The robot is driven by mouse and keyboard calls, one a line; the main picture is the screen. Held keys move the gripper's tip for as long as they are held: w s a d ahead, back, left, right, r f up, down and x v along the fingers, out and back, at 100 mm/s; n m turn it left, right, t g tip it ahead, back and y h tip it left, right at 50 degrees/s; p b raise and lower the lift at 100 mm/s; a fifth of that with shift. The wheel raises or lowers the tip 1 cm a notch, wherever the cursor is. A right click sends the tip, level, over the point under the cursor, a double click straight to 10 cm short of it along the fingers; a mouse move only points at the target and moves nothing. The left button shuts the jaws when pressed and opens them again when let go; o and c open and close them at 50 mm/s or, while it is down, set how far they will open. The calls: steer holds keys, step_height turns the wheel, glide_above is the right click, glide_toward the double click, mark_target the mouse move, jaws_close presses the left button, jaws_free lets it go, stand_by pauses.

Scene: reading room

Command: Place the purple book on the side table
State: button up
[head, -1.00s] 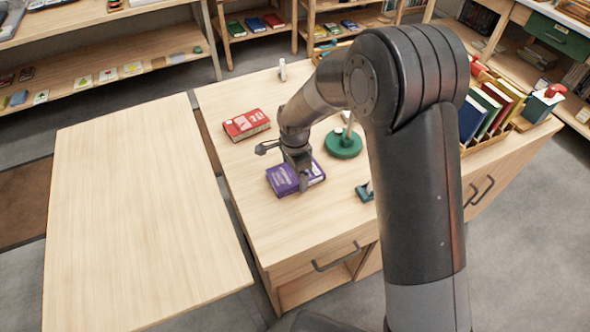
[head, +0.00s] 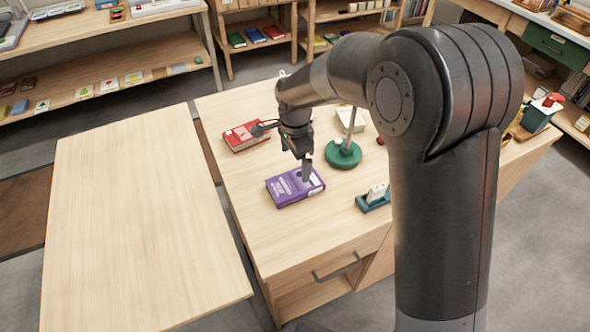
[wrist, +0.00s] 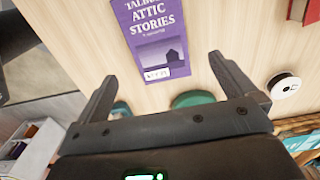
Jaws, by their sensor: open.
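The purple book (head: 289,189) lies flat on the wooden desk with drawers (head: 268,232). In the wrist view the purple book (wrist: 158,38) shows its cover with the words "ATTIC STORIES", beyond my fingertips. My gripper (head: 305,170) is above the book, apart from it as far as I can see. In the wrist view my gripper (wrist: 165,75) is open, with nothing between its fingers. The side table (head: 140,215), a bare pale wooden top, stands left of the desk.
A red book (head: 243,136) lies behind the purple one. A green round lamp base (head: 343,154) and a teal tape dispenser (head: 374,198) stand to the right. A narrow gap separates the two tables. Shelves (head: 110,70) line the back.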

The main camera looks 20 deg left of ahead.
steer(key=shift+r, duration=0.7)
steer(key=s+d+r+n+t, duration=0.1)
steer(key=s+d+r+n, duration=0.1)
steer(key=d+r, duration=0.7)
steer(key=s+d+r+n+t, duration=0.2)
steer(key=d+r, duration=0.4)
steer(key=d, duration=0.6)
steer(key=s+d+r+n+t, duration=0.2)
steer(key=s+d+r+n, duration=0.1)
steer(key=s+d, duration=1.1)
steer(key=shift+s+d+n+t, duration=0.15)
steer(key=shift+s+n+t, duration=0.2)
steer(key=shift+n, duration=0.45)
